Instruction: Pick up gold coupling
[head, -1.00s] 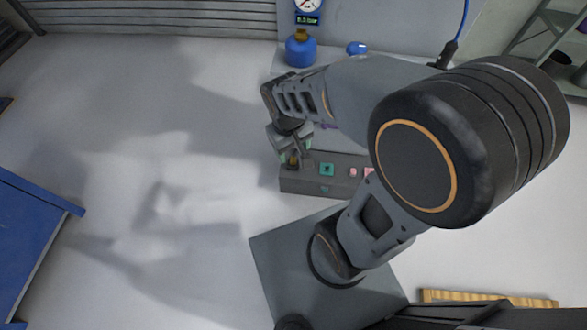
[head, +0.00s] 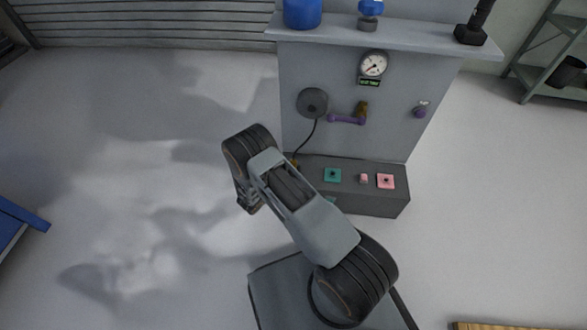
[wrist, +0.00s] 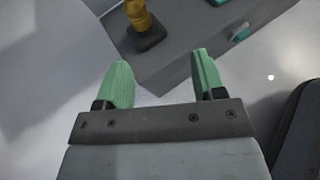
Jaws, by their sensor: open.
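The gold coupling (wrist: 138,18) stands on a dark square base on top of the grey box, at the upper left of the wrist view, with its upper part cut off by the frame edge. In the head view a small gold-orange spot (head: 295,162) shows at the box's left end, mostly behind my arm. My gripper (wrist: 160,72) is open and empty, its two green fingers apart. In the head view my fingers are hidden.
The grey box (head: 375,203) carries a teal pad (head: 333,175) and a pink pad (head: 385,181). Behind it rises a grey panel with a gauge (head: 373,65), a black disc with hose (head: 312,102) and a purple handle (head: 345,119).

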